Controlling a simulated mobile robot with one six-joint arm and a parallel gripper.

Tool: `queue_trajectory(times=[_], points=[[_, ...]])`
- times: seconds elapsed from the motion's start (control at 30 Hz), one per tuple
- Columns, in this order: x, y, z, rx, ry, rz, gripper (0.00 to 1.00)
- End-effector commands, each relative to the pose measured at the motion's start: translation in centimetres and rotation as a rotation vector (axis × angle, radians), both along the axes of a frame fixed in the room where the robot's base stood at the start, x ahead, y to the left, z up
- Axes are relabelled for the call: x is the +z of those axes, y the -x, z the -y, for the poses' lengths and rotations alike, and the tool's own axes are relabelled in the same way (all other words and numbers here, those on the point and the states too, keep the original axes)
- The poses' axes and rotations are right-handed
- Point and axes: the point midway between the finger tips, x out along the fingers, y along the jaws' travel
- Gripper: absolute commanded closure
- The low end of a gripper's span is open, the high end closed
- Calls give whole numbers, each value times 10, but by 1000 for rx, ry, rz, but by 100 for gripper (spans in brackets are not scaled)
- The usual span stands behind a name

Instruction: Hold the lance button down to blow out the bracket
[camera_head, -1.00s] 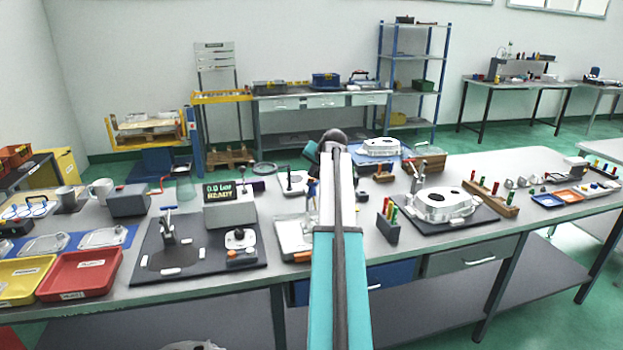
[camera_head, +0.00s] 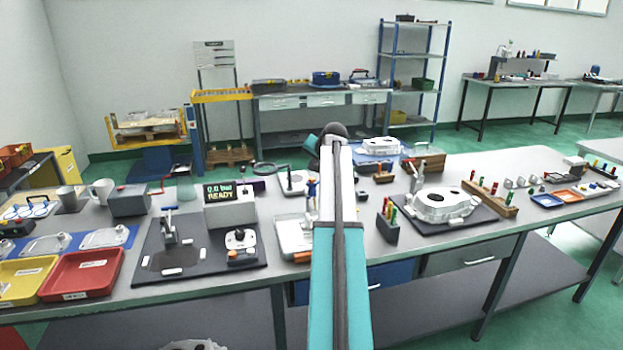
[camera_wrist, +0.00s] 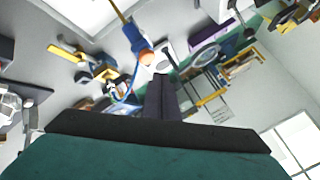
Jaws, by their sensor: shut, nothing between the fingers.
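In the wrist view the blue lance (camera_wrist: 132,37) hangs at upper centre, with an orange, button-like end (camera_wrist: 146,57) and a thin yellow rod. My gripper (camera_wrist: 159,82) has its dark fingers together, just below and right of that end; a gap seems to show between them, but depth is hard to judge. In the head view the blue lance (camera_head: 312,189) stands just left of my arm, over a pale tray-like fixture (camera_head: 290,236). My arm hides part of this fixture and my fingertips. I cannot make out the bracket clearly.
A dark mat with a lever clamp (camera_head: 169,229) and a display box reading READY (camera_head: 231,207) stand left of my arm. A cast housing (camera_head: 440,203) and a block of coloured pegs (camera_head: 387,228) stand to the right. A red tray (camera_head: 80,274) is far left.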

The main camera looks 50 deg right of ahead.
Motion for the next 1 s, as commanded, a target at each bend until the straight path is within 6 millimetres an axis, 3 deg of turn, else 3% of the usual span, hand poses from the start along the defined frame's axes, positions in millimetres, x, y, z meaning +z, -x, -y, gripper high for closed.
queue_trajectory(times=[0.5,1.0], points=[[35,0,0,0,0,0,100],[38,0,0,1,-1,0,100]])
